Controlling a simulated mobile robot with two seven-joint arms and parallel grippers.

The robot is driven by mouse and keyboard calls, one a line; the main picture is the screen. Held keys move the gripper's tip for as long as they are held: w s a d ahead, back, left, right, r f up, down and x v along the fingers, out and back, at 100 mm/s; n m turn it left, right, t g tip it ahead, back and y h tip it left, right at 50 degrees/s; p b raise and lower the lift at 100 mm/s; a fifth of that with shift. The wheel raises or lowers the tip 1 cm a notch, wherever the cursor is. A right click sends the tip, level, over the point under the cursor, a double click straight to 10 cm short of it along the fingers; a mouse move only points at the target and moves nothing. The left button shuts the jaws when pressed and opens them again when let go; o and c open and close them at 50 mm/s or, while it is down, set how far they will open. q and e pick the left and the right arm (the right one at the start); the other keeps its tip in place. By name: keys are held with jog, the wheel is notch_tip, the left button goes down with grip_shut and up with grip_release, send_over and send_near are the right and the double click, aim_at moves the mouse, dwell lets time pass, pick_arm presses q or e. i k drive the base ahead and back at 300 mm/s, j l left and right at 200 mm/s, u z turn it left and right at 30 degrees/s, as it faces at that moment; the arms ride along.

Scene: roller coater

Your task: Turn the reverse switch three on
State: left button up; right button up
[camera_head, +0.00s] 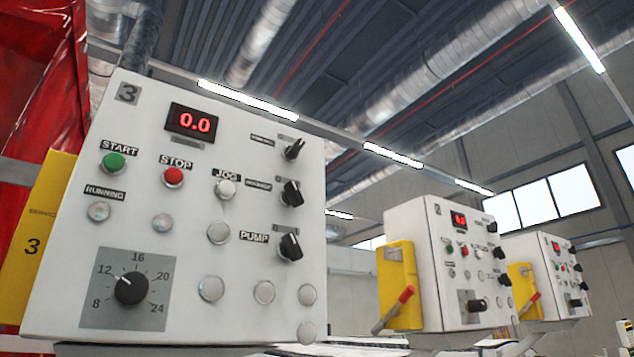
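The control box marked 3 (60,225) fills the left half of the view. It has three black rotary switches in a column on its right side: a top switch (294,150), a middle switch (292,193) and a lower switch (290,246) labelled PUMP. The labels beside the upper two are too small to read surely, so I cannot tell which is the reverse switch. All three knobs sit tilted on the panel. Neither of my grippers is in view.
Box three also has a red 0.0 display (194,124), a green START button (113,163), a red STOP button (173,177) and a speed dial (131,289). Two similar boxes (402,222) (529,262) stand to the right, with yellow lever housings (398,285).

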aim_at(292, 195)
jog(key=l+u, duration=0.1)
jog(key=l, duration=0.4)
jog(key=l+u, duration=0.1)
jog(key=l, duration=0.4)
jog(key=k+l+u, duration=0.15)
jog(key=l, duration=0.3)
jog(key=l+u, duration=0.1)
jog(key=l, duration=0.4)
jog(key=k+l+u, duration=0.1)
jog(key=l, duration=0.4)
jog(key=k, duration=0.1)
